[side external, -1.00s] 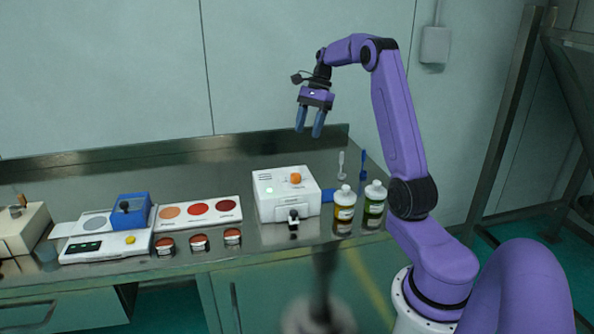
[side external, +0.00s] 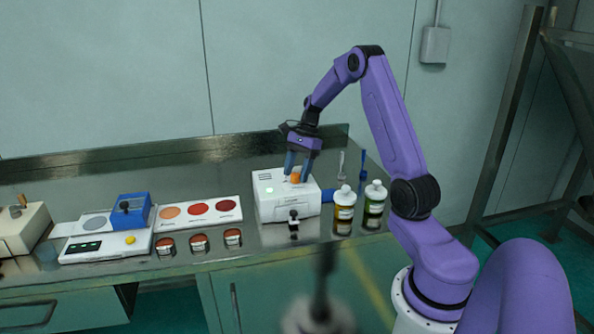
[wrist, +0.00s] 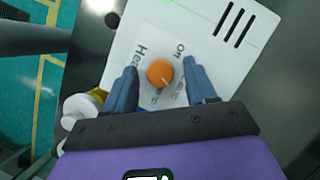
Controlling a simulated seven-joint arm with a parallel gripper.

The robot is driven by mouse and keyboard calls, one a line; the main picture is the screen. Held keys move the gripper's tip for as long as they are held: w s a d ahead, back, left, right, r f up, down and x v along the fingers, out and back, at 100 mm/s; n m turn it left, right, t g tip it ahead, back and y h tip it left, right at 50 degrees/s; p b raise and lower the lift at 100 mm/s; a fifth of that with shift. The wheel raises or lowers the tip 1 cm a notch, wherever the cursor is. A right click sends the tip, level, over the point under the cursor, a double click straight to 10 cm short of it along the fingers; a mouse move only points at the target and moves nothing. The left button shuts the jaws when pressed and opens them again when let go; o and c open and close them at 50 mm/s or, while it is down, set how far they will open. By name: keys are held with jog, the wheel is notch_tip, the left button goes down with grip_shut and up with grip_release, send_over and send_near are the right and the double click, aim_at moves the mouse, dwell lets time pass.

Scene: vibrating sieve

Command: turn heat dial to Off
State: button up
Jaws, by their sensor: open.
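The heat dial is an orange round knob (wrist: 160,73) on top of a white box (side external: 270,208). In the wrist view the box's top (wrist: 195,25) carries the printed words "Heat" and "Off" near the knob. My gripper (wrist: 161,80) is open, with one blue finger on each side of the knob. Gaps show between the fingers and the knob. In the side view my gripper (side external: 298,178) reaches down over the box, and the knob (side external: 295,177) shows partly between the fingers. The knob's exact setting is hard to read.

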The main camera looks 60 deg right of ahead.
jog(key=c, duration=1)
jog(key=shift+n, duration=0.3)
jog(key=n+g, duration=0.2)
jog(key=n, duration=0.2)
jog(key=shift+w+n, duration=0.15)
jog(key=shift+n, duration=0.15)
jog(key=n, duration=0.2)
jog(key=n+g+h, duration=0.1)
jog(key=n, duration=0.1)
jog(key=shift+w+n+g, duration=0.1)
jog(key=shift+n+g, duration=0.2)
jog(key=n+h, duration=0.1)
jog(key=n, duration=0.1)
jog(key=n+g, duration=0.1)
jog(key=n, duration=0.2)
jog(key=shift+w+a+r+h, duration=0.1)
jog(key=shift+a+h, duration=0.05)
jog(key=shift+h, duration=0.25)
jog(key=n+h, duration=0.1)
jog(key=n, duration=0.4)
jog(key=shift+a+g+h, duration=0.1)
jog(key=shift+g+h, duration=0.2)
jog(key=shift+h, duration=0.1)
